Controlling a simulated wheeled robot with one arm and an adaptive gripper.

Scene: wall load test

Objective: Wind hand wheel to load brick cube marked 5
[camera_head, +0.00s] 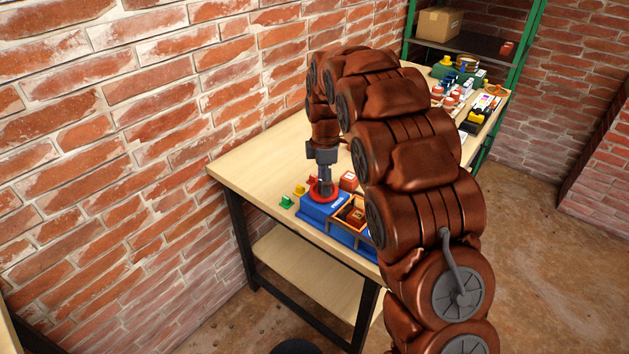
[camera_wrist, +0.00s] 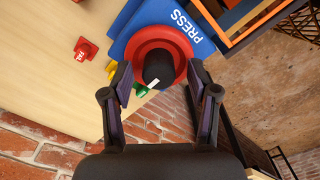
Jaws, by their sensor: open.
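The red hand wheel (camera_head: 313,194) sits on a blue press base (camera_head: 313,208) near the table's left end. In the wrist view the wheel (camera_wrist: 139,47) is a red disc with a dark round centre, beside the word PRESS on the blue base (camera_wrist: 190,24). My gripper (camera_wrist: 159,68) is open, its fingers on either side of the wheel's dark centre; I cannot tell whether they touch it. In the head view my gripper (camera_head: 323,182) points down over the wheel. A brick-coloured cube (camera_head: 349,180) stands behind the press, and another (camera_head: 356,216) lies in the orange-edged frame. I cannot read a 5 on either.
Small green (camera_head: 287,202) and yellow (camera_head: 300,190) pieces stand left of the press. A red labelled piece (camera_wrist: 85,47) lies nearby. The brick wall is close on the left. More items crowd the table's far end, by a green-posted shelf (camera_head: 480,45). My arm hides mid-table.

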